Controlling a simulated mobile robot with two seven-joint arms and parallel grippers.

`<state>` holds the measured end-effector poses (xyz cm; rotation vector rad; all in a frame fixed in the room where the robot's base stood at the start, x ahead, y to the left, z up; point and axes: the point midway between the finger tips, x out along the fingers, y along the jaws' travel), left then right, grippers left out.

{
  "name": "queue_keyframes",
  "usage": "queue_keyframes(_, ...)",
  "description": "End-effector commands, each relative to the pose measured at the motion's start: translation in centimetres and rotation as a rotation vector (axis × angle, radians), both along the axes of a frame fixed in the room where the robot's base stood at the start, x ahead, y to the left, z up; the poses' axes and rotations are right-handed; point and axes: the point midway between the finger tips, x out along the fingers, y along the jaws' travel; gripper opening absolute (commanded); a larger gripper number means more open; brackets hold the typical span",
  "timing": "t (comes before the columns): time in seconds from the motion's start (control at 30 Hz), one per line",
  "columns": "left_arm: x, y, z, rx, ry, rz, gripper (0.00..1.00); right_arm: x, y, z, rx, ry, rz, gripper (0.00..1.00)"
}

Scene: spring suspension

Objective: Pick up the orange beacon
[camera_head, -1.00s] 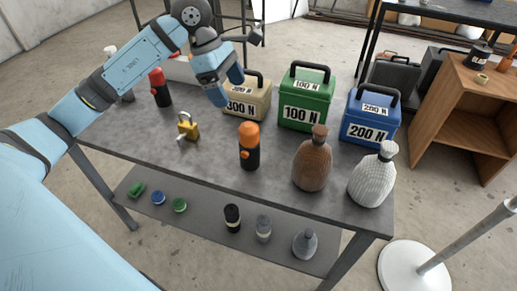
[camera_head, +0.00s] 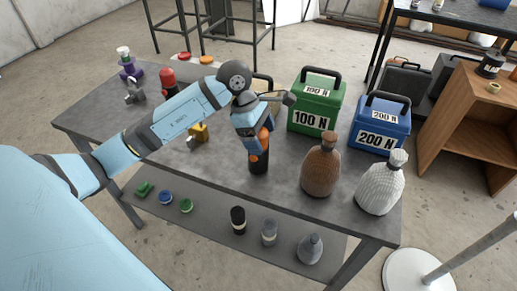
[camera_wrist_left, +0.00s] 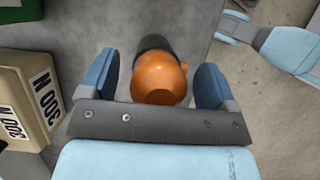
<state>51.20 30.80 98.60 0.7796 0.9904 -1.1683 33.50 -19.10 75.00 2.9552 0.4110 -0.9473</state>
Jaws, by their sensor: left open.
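The orange beacon (camera_head: 259,160) has an orange top and a black body and stands upright on the grey table. My left gripper (camera_head: 257,142) is above it, pointing down and partly covering its top. In the left wrist view the beacon's orange dome (camera_wrist_left: 159,78) lies between the two blue fingers of the left gripper (camera_wrist_left: 155,82), with a gap on the left side and a small one on the right. The left gripper is open.
A green 100 N case (camera_head: 316,105) and a blue 200 N case (camera_head: 378,127) stand behind. A brown bottle (camera_head: 321,170) and a white ribbed bottle (camera_head: 381,186) stand to the right. A yellow padlock (camera_head: 199,132) lies left. The tan 300 N case (camera_wrist_left: 30,95) is close beside the gripper.

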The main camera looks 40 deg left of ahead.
Motion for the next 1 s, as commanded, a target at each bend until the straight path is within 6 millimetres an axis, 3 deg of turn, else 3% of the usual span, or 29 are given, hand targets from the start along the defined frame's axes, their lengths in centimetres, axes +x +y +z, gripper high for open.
queue_keyframes(0.23, 0.0, 0.0, -0.1, 0.001, -0.001, 0.000, 0.80, 0.2, 0.2, 0.1, 0.005, -0.003, -0.003, 0.00)
queue_keyframes(0.53, 0.0, 0.0, -0.1, 0.001, -0.001, 0.000, 0.11, 0.1, 0.5, 0.1, 0.012, 0.001, -0.006, 0.00)
queue_keyframes(0.83, 0.0, 0.0, 0.2, 0.001, -0.002, 0.000, 0.11, -0.4, 0.5, -0.1, 0.013, 0.010, -0.005, 0.00)
queue_keyframes(1.0, 0.1, 0.0, 1.5, 0.002, -0.004, 0.001, 0.11, -0.4, 0.5, -0.1, 0.011, 0.011, -0.004, 0.00)
